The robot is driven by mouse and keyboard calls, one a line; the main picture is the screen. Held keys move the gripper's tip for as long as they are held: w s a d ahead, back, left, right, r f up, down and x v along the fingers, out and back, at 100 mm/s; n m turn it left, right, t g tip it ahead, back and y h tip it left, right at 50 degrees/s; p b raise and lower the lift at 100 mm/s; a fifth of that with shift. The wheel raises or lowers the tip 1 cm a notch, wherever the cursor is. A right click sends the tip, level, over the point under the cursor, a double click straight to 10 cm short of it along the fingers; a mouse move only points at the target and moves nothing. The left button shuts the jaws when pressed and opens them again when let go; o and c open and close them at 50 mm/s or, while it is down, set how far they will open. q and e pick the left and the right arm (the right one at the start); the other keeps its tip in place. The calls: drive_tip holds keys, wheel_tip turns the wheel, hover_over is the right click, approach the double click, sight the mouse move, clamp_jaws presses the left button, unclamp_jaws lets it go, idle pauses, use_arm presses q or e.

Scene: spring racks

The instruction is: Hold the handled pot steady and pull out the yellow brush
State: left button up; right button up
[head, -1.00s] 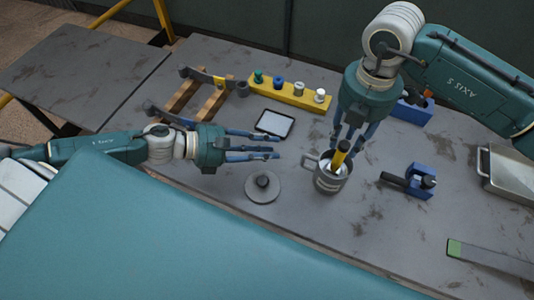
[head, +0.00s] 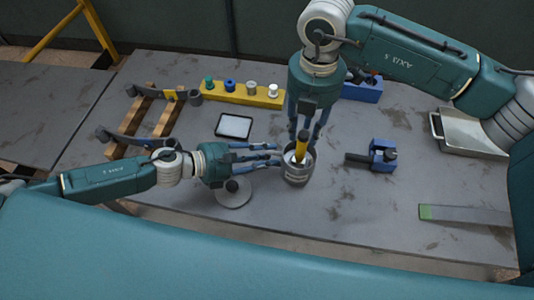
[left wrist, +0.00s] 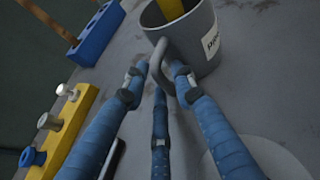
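The grey handled pot (head: 297,178) stands upright on the table with the yellow brush (head: 301,148) sticking up out of it. In the left wrist view the pot (left wrist: 200,52) shows a white label, its handle (left wrist: 158,57) and part of the yellow brush (left wrist: 170,8). My left gripper (head: 278,155) is beside the pot on its handle side. In the left wrist view its fingertips (left wrist: 160,70) are apart, on either side of the handle; contact is unclear. My right gripper (head: 305,128) points down from above, its fingers spread around the brush's top.
A round grey disc with a knob (head: 234,193) lies below my left gripper. A white-faced tablet (head: 234,126) and a yellow peg block (head: 240,95) are behind it. A blue clamp-like tool (head: 382,155) lies right of the pot. A metal tray (head: 465,138) stands farther right.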

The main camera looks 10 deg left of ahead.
use_arm(q)
drive_tip(key=shift+w+d+f, duration=0.1)
drive_tip(key=shift+w, duration=0.05)
clamp_jaws()
use_arm(e)
drive_tip(key=o, duration=0.3)
wheel_tip(320, 180, up, 7)
drive_tip(key=n, duration=0.7)
drive_tip(key=shift+w+f+n, duration=0.1)
drive_tip(key=shift+w+n, duration=0.05)
drive_tip(key=shift+n, duration=0.15)
drive_tip(key=shift+f, duration=0.25)
approach(300, 155)
drive_tip(key=f, duration=0.2)
drive_tip(key=w+f, duration=0.1)
drive_tip(key=f, duration=0.2)
drive_tip(key=shift+w+f, duration=0.2)
